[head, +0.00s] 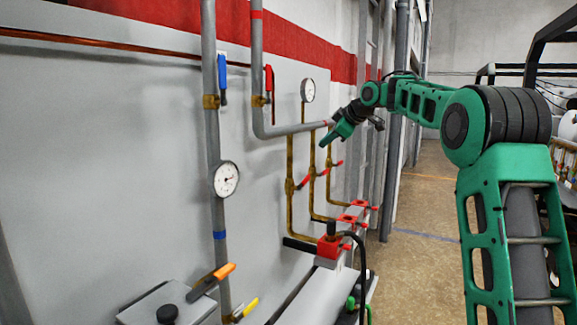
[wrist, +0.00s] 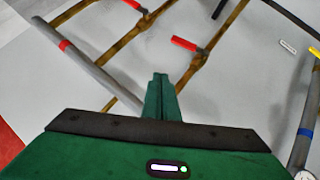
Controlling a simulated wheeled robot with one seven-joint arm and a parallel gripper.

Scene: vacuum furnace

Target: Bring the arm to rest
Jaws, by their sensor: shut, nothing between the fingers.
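My green arm reaches from the right side of the head view toward the wall piping, bent at a large elbow joint. My gripper (head: 333,140) points down and left, in front of the brass pipes and beside the end of the grey horizontal pipe. In the wrist view my gripper (wrist: 160,78) shows its two green fingers pressed together with nothing between them. Behind it are brass pipes and a red-handled valve (wrist: 185,43). I cannot tell from these views how far the fingertips are from the pipes.
A grey vertical pipe carries a blue-handled valve (head: 222,78) and a gauge (head: 226,179). Another gauge (head: 308,90) sits above the brass pipes. Red valve blocks (head: 330,246) stand low near the wall. Open floor (head: 425,200) lies behind my arm.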

